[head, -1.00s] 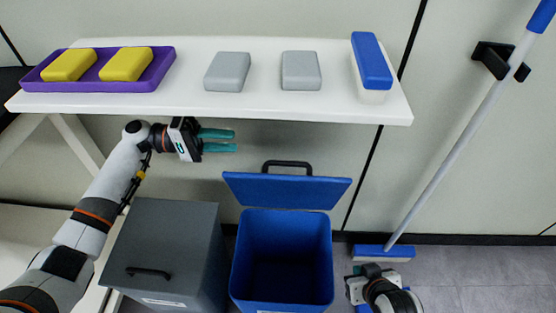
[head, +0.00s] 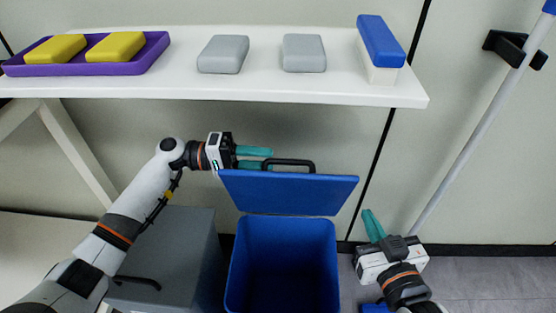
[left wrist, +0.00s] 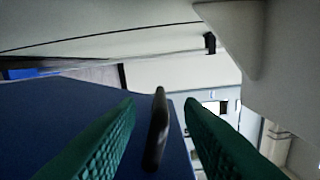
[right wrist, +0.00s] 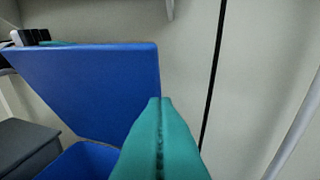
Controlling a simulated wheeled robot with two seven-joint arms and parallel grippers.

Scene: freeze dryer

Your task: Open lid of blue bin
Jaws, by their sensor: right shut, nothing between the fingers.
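The blue bin (head: 281,262) stands on the floor below the shelf, and its interior is visible. Its blue lid (head: 290,193) is raised at the back, with a black handle (head: 290,163) on its upper edge. My left gripper (head: 270,158) is at the left end of the handle. In the left wrist view its green fingers are apart, with the dark handle (left wrist: 157,130) showing between them; contact is not visible. My right gripper (head: 372,224) is right of the bin, apart from the lid. In the right wrist view its fingers (right wrist: 158,135) are together and empty, beside the lid (right wrist: 95,90).
A grey bin (head: 185,245) stands left of the blue bin. The white shelf (head: 220,88) above bears a purple tray (head: 90,69) with yellow blocks, two grey blocks (head: 223,54) and a blue-topped container (head: 381,42). A mop pole (head: 465,155) leans at right.

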